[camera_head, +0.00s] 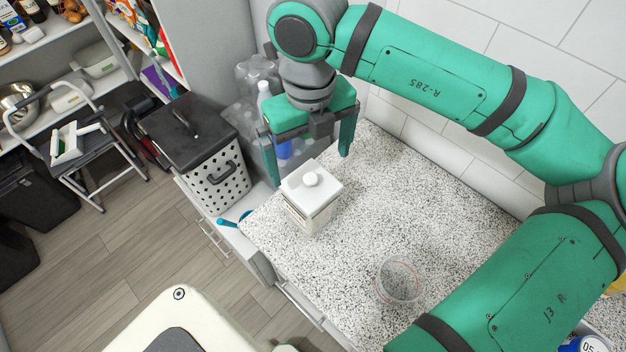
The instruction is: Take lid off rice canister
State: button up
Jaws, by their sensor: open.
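The rice canister (311,215) is a white, boxy container standing upright on the speckled counter (400,220). Its lid (318,190) is white and square with a round knob (311,179) on top, and it sits on the canister. My gripper (311,168) is green and points down above and just behind the canister. Its two fingers are spread wide apart with nothing between them that I can see them touching. The exact height of the fingertips over the lid is hard to tell.
A clear round glass bowl (399,282) stands on the counter's front part. A white perforated bin with a black lid (190,135) is left of the counter. Clear bottles (262,85) stand behind my gripper. A tiled wall (440,145) bounds the back. The counter's middle is clear.

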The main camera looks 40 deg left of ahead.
aim_at(310, 177)
jog(key=shift+f, duration=0.25)
jog(key=shift+s+a+f, duration=0.1)
jog(key=shift+s+f, duration=0.05)
jog(key=shift+f, duration=0.1)
jog(key=f, duration=0.4)
jog(key=shift+s+d+f, duration=0.1)
jog(key=shift+d+f, duration=0.15)
jog(key=shift+f, duration=0.15)
jog(key=shift+a, duration=0.1)
jog(key=c, duration=1)
